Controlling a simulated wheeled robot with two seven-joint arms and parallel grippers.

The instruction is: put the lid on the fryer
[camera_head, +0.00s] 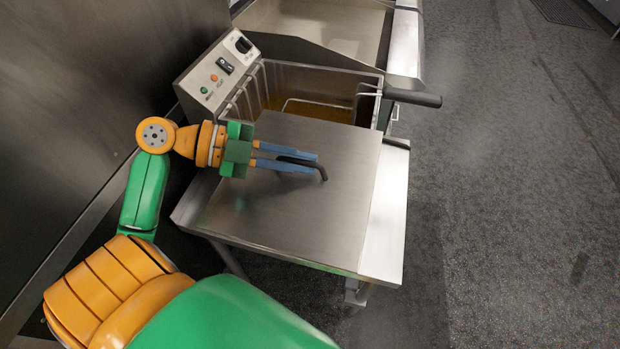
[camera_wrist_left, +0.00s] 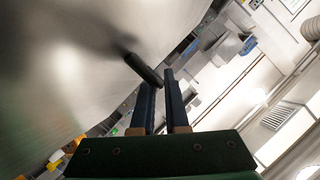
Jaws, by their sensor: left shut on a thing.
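The lid (camera_head: 330,215) is a flat brushed-metal plate with a dark bar handle (camera_head: 318,168). In the head view it lies over the front of the metal stand, its far edge by the fryer's opening. My left gripper (camera_head: 316,162) is shut on the handle, with blue fingers along it. The left wrist view shows the handle (camera_wrist_left: 143,69) at the fingertips and the lid's surface (camera_wrist_left: 70,60) at left. The fryer (camera_head: 222,76) is behind the lid, its oil well open and a wire basket inside. I cannot tell whether the lid touches the stand.
The basket's black handle (camera_head: 412,97) sticks out to the right over the fryer's edge. The control panel with switches stands at the fryer's left. A metal wall (camera_head: 90,80) runs along the left. Another metal counter (camera_head: 330,25) is behind. The dark floor (camera_head: 500,200) at right is clear.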

